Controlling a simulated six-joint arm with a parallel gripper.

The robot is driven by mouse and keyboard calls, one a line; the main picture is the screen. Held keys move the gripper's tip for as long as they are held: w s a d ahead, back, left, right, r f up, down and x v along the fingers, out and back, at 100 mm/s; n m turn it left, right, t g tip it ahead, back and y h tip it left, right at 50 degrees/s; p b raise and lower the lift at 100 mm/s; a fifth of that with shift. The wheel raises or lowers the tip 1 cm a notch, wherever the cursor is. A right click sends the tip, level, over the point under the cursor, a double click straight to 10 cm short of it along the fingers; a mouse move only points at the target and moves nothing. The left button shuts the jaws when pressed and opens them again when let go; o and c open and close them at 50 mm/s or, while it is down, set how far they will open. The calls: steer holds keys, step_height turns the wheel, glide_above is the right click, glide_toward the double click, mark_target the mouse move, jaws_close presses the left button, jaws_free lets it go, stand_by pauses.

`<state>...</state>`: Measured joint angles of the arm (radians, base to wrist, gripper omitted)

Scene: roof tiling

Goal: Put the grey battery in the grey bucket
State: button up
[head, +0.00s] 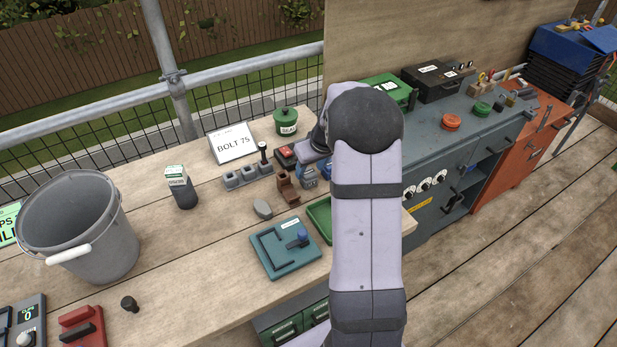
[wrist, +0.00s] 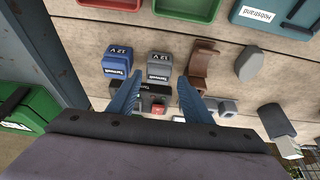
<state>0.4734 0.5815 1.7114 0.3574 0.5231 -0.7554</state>
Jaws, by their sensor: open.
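The grey battery (wrist: 159,68), marked 12 V, stands on the wooden table between a blue battery (wrist: 117,62) and a brown holder (wrist: 203,65). It also shows in the head view (head: 309,178), beside my arm. My gripper (wrist: 160,82) is open, its two blue fingers apart, with the grey battery between the fingertips in the wrist picture. I cannot tell how far above it they are. In the head view the fingers are mostly hidden by my arm. The grey bucket (head: 112,246), with a white handle grip, stands upright at the table's left; its visible inside looks empty.
A black unit with a red button (wrist: 158,110) lies close by the batteries.

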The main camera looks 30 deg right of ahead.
mark_target(308, 171)
steer(key=shift+f, duration=0.1)
steer(key=shift+w+p+x, duration=0.25)
steer(key=shift+p+x, duration=0.9)
steer(key=shift+x, duration=1.35)
steer(key=shift+d, duration=0.1)
steer(key=shift+c, duration=0.6)
steer(key=c, duration=1)
steer(key=shift+o, duration=0.2)
step_height(308, 171, up, 10)
steer(key=shift+r+b, duration=0.15)
steer(key=shift+b, duration=0.95)
